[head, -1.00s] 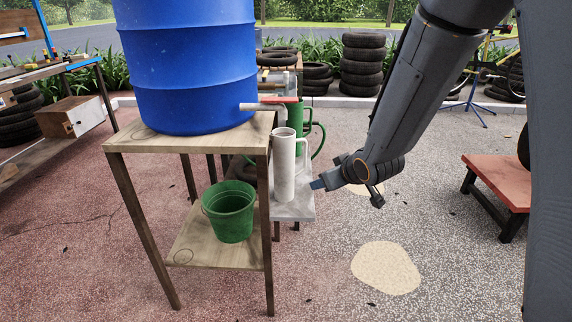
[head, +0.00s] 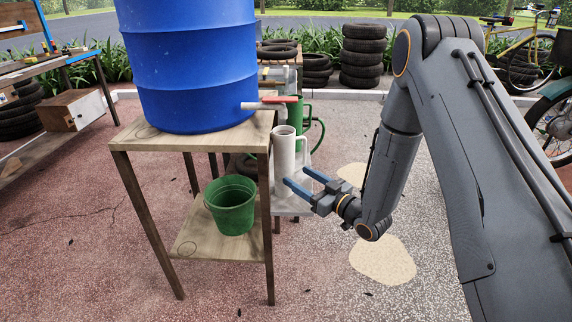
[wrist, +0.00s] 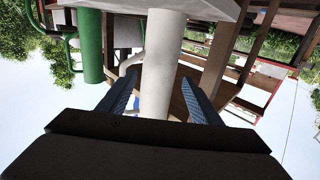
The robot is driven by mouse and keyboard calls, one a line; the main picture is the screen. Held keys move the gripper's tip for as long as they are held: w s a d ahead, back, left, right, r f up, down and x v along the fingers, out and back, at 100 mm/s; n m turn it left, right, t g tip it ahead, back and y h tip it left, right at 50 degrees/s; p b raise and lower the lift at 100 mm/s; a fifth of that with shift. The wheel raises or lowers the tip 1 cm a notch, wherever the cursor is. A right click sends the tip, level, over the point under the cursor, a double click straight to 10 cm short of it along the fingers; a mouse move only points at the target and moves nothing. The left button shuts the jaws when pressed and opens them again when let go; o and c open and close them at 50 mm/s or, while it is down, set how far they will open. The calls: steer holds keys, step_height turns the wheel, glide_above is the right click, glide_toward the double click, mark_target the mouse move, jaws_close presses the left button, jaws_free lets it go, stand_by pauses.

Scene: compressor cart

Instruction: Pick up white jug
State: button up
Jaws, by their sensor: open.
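The white jug (head: 285,163) is a tall cylinder with a handle on its right side. It stands upright on a small grey stand (head: 291,206) beside the wooden table, below the barrel's spout. My gripper (head: 296,179) is open, its two blue fingers pointing left toward the jug at about its lower half. In the wrist view the jug (wrist: 162,62) lies ahead between the two fingers, with a finger to each side. The wrist picture is upside down. I cannot tell whether a finger touches the jug.
A blue barrel (head: 190,65) stands on the wooden table (head: 135,136), its spout (head: 262,106) reaching out near the jug's top. A green bucket (head: 231,208) is on the table's lower shelf. A green jug (head: 304,120) stands behind the white one. The floor at front right is open.

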mark_target(291, 169)
steer(key=x, duration=0.5)
steer(key=shift+w+a+r, duration=0.25)
steer(key=shift+w, duration=0.1)
steer(key=shift+c, duration=0.4)
jaws_close()
steer(key=shift+r, duration=0.25)
